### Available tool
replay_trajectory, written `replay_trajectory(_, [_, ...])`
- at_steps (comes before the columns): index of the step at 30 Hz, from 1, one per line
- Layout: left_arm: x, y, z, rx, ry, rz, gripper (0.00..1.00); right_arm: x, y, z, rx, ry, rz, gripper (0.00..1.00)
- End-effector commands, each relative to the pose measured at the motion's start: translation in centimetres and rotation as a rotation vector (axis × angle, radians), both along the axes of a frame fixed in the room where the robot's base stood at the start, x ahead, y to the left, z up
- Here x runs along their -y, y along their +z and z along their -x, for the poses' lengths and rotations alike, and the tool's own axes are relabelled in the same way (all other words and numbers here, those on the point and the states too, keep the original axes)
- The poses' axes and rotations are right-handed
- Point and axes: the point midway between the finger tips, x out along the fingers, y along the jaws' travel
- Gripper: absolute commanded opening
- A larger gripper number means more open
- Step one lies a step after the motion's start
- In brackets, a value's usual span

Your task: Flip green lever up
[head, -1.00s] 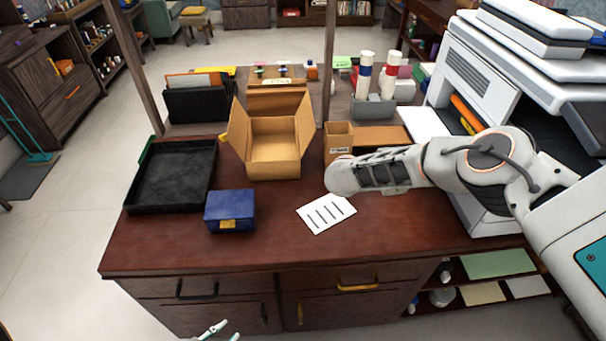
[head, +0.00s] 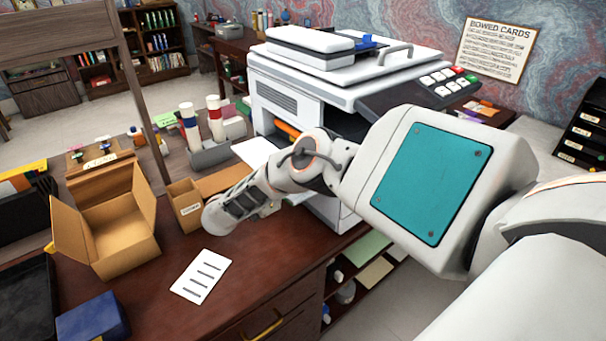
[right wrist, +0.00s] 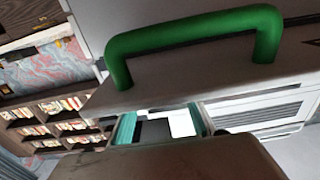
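The green lever (right wrist: 190,35) is a thick, bent bar at the top of the right wrist view. It is joined to a pale grey surface of a machine. I cannot make it out in the head view. My right gripper (right wrist: 162,124) shows two teal finger pads spread apart, with nothing held between them. In the picture it lies below the lever, apart from it. In the head view my right arm reaches over the desk, but its fingers do not show. My left gripper is not in view.
A white printer-like machine (head: 345,68) stands at the desk's right. A keypad panel (head: 425,88) juts from it. An open cardboard box (head: 115,240), a small box (head: 186,203), a blue box (head: 92,318) and a white card (head: 201,277) are on the desk (head: 160,310).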

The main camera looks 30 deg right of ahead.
Motion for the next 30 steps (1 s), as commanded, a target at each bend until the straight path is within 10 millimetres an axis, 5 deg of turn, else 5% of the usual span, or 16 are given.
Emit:
replay_trajectory(9, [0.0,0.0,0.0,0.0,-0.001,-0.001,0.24,0.3,0.0,-0.1,0.001,0.001,0.0,0.31])
replay_trajectory(13, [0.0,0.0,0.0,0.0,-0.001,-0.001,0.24,0.3,0.0,-0.1,0.001,0.001,0.0,0.0])
replay_trajectory(30, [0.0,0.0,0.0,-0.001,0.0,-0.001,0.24,0.6,1.3,-0.1,-0.008,-0.002,-0.136,0.0])
